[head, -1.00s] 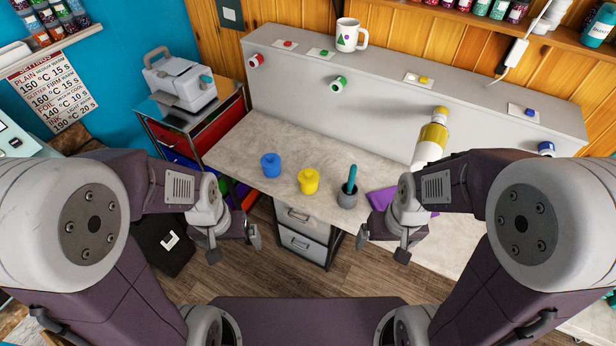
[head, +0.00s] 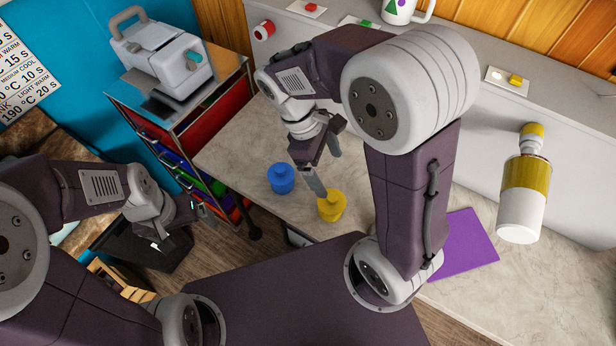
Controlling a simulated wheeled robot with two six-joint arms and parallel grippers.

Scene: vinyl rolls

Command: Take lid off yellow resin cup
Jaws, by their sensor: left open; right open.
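The yellow resin cup (head: 333,208) stands upright on the worktop, and its top looks covered by a yellow lid with a small knob. My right gripper (head: 328,172) is open just above and left of it. One fingertip overlaps the cup's upper left edge in the picture; I cannot tell if it touches. My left gripper (head: 200,216) is open and empty, low at the left, away from the cups, in front of the worktop.
A blue cup (head: 281,179) stands close to the left of the yellow one. A purple mat (head: 465,245) lies at the right. A yellow and white bottle (head: 520,215) is mounted on the grey ledge's front. A machine (head: 165,62) sits on a drawer cart at the left.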

